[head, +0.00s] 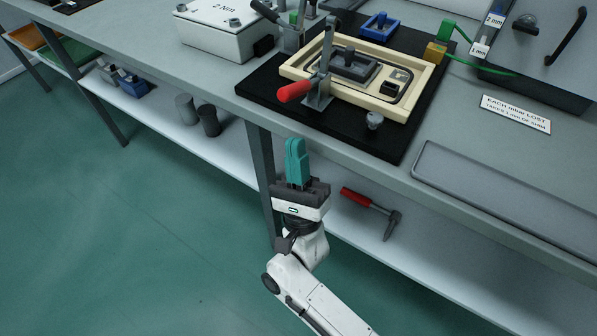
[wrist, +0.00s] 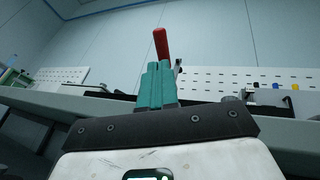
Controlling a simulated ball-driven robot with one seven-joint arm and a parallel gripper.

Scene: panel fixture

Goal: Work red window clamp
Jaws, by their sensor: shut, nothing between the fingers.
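The red window clamp (head: 294,91) has a red-handled lever on a grey metal bracket at the front left of a cream frame (head: 425,85). Its handle points left and slightly down in the head view. In the wrist view the red handle (wrist: 161,43) rises beyond my fingertips. My gripper (head: 296,160) has teal fingers closed together with nothing between them. It is in front of the bench edge, below and apart from the clamp. The fingers also show in the wrist view (wrist: 156,85). The frame holds a grey window piece (head: 353,65).
The frame sits on a black mat (head: 263,88) on the grey bench. A second, dark-handled clamp (head: 265,12) stands behind it, beside a white box (head: 215,30). A grey tray (head: 480,190) is at right. A red-handled tool (head: 362,198) lies on the lower shelf.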

